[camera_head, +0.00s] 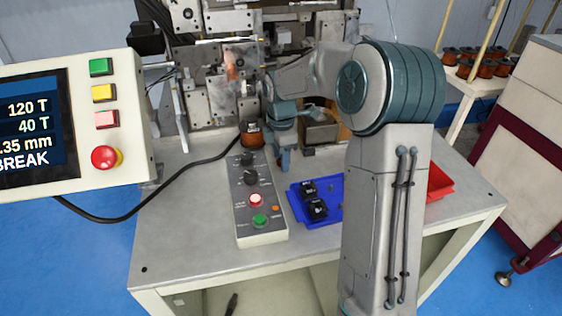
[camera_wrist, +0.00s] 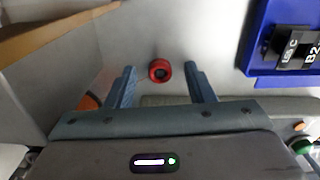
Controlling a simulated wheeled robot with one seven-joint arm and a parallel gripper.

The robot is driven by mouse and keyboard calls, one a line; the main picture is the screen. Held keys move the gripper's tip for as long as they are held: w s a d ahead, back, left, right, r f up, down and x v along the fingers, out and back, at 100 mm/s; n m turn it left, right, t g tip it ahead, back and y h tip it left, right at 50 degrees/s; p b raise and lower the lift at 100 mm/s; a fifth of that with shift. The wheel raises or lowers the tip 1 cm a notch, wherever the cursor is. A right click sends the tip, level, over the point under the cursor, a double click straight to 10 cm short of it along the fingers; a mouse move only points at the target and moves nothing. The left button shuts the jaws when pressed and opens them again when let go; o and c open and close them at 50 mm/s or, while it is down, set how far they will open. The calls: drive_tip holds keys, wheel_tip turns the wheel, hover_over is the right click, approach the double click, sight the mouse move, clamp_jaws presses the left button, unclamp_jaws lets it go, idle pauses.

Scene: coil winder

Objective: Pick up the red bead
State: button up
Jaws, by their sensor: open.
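The red bead (camera_wrist: 159,71), a small ring with a dark centre, lies on the grey table top in the wrist view. It sits between the fingertips of my gripper (camera_wrist: 160,66) as seen from the wrist, with clear space on both sides. My gripper is open and empty, and neither finger appears to touch the bead. The height of the fingertips above the table is hard to tell. In the head view my gripper (camera_head: 283,160) points down behind the control box, and I cannot make out the bead there.
A blue tray (camera_wrist: 252,62) with black labelled parts lies right of the bead; it also shows in the head view (camera_head: 332,186). The control box (camera_head: 262,238), a copper spool (camera_head: 251,138) and a red tray (camera_head: 438,184) are nearby. The front left table is clear.

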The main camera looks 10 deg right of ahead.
clamp_jaws()
wheel_tip(320, 180, up, 10)
idle(0.7)
